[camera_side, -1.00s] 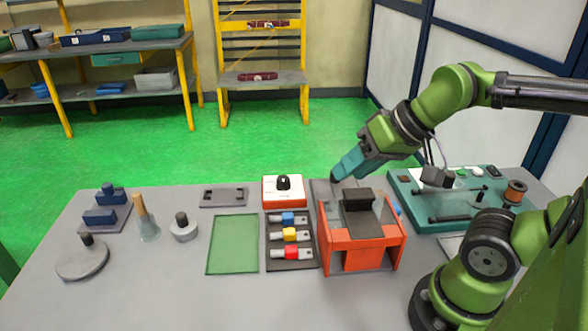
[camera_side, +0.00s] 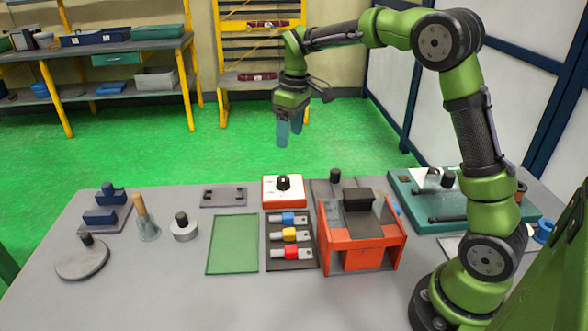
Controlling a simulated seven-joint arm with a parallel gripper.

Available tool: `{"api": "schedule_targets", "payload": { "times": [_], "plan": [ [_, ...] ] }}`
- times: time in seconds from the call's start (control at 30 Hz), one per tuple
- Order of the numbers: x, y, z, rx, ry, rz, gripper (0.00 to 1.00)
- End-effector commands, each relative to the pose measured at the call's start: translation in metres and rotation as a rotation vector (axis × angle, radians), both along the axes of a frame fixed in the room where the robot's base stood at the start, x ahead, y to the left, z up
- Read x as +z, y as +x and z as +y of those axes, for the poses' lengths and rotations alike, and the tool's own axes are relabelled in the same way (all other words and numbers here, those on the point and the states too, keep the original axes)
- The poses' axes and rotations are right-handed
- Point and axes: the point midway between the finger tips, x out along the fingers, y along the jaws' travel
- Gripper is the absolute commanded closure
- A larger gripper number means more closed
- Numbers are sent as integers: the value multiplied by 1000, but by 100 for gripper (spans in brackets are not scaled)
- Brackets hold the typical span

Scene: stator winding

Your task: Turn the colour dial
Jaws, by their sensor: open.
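The colour dial is a black knob (camera_side: 283,183) on top of a white and orange box (camera_side: 270,196) at the back middle of the table. My gripper (camera_side: 289,134) points down in the air above the dial, with clear space between its fingertips and the knob. Its two teal fingers are apart and nothing shows between them. The dial is fully in view and nothing touches it.
An orange stand (camera_side: 385,258) is right of the dial box. A dark tray (camera_side: 288,267) with blue, yellow and red pieces lies in front. A green mat (camera_side: 232,245) and a grey plate (camera_side: 222,197) lie to the left. A teal board (camera_side: 415,207) lies at right.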

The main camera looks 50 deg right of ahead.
Motion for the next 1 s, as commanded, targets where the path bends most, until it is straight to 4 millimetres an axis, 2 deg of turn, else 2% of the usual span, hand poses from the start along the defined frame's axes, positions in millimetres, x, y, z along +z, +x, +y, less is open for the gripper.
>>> {"api": "schedule_targets", "payload": {
  "times": [0.03, 0.1, 0.2, 0.33, 0.53, 0.67, 1.0],
  "plan": [
    [-9, 15, -8, 77, -19, 30, 33],
    [-13, 30, -16, 195, -41, 58, 33],
    [-5, 42, -21, 345, -61, 73, 33],
    [11, 42, -19, 476, -63, 72, 33],
    [3, 39, -17, 543, -53, 83, 33],
    [-16, 38, -17, 541, -52, 86, 33],
    [-91, 38, -16, 540, -52, 85, 33]
  ]
}}
